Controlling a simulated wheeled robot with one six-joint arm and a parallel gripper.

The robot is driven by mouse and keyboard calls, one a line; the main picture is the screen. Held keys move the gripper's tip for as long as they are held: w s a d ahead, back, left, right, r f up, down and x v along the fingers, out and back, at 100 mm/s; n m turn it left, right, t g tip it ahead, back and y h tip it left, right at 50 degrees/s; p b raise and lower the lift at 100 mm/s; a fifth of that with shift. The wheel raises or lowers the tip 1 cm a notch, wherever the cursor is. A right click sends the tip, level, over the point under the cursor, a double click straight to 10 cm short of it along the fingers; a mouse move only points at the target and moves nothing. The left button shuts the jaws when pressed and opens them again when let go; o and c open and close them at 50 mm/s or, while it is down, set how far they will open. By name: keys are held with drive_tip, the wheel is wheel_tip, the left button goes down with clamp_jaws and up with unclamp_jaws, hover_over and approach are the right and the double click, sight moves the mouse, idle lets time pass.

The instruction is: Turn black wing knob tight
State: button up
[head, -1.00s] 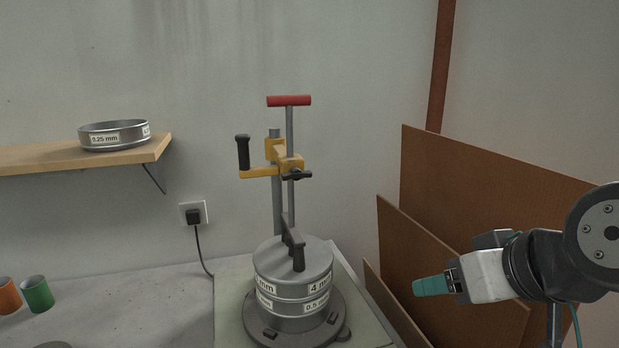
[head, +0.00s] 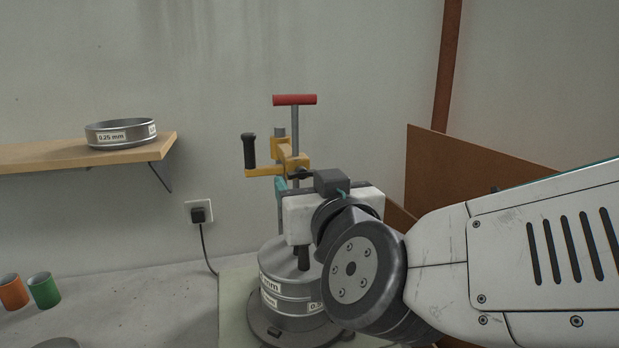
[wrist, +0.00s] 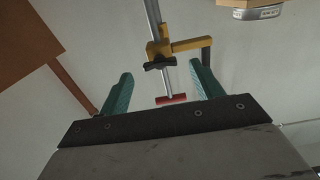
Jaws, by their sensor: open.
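The black wing knob (wrist: 160,66) sits on the yellow clamp (wrist: 185,45) around the vertical rod. The jaws are open, with no visible contact. In the head view one teal fingertip of my gripper (head: 281,185) shows just below the clamp. I cannot tell the remaining distance between fingertips and knob.
The clamp has a black handle (head: 249,151), and the rod a red T-top (head: 294,100). A sieve stack (head: 285,303) stands below, partly behind my arm. A shelf (head: 60,157) holds another sieve (head: 120,133). Orange (head: 9,291) and green (head: 44,290) cups stand left. Brown panels (head: 480,160) stand right.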

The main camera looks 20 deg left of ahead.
sight(304, 176)
drive_tip(key=shift+x, duration=1.65)
drive_tip(key=c, duration=1)
